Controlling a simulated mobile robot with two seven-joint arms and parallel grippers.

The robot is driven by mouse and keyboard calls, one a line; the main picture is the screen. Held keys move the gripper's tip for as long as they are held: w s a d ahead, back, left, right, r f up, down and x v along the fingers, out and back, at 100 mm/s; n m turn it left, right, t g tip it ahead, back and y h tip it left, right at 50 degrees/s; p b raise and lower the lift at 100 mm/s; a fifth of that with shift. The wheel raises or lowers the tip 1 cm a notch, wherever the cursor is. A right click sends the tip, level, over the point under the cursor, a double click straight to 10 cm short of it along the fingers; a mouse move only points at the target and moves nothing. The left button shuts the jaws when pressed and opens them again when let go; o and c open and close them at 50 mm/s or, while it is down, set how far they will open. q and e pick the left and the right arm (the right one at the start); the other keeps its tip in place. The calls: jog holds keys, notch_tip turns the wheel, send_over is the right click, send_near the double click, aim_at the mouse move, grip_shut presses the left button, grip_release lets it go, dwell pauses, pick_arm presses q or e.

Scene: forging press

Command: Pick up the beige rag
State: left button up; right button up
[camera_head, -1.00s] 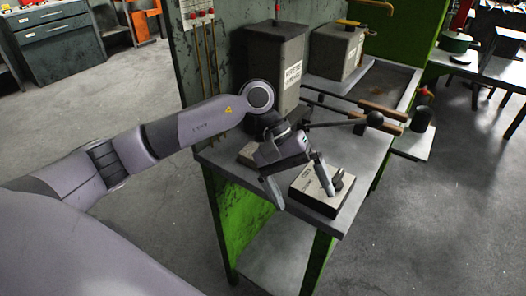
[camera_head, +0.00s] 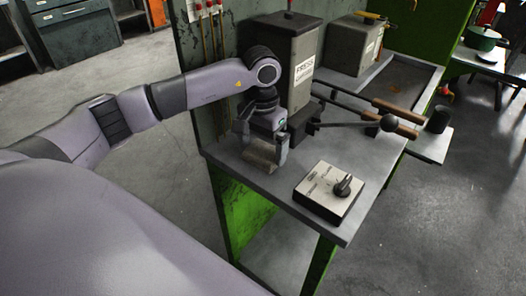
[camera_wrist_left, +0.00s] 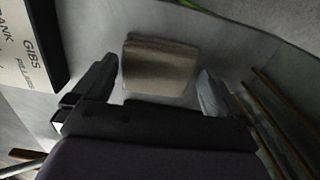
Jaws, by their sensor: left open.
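The beige rag (camera_wrist_left: 158,68) is a small folded cloth lying flat on the grey bench top. In the left wrist view it sits just beyond and between the two fingertips. In the head view the rag (camera_head: 260,158) shows partly, below my left gripper (camera_head: 262,144), which covers some of it. My left gripper (camera_wrist_left: 157,78) is open, pointing down, with nothing held between its fingers. How high the fingertips are above the rag is hard to tell. My right gripper is not in view.
A box with a black knob (camera_head: 328,192) sits on the bench to the right. A labelled grey press box (camera_head: 305,75) stands behind the gripper, with a ball-ended lever (camera_head: 350,125) beside it. Thin rods (camera_head: 210,45) hang on the left panel. The bench front (camera_head: 290,195) is bare.

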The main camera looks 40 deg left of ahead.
pick_arm(q)
jog(key=shift+f, duration=0.35)
jog(key=c, duration=0.7)
jog(key=shift+r, duration=0.15)
notch_tip(320, 180, up, 12)
notch_tip(320, 180, up, 8)
jog(key=p, duration=0.1)
send_over(262, 150)
jog(key=o, duration=0.4)
jog(key=c, duration=0.3)
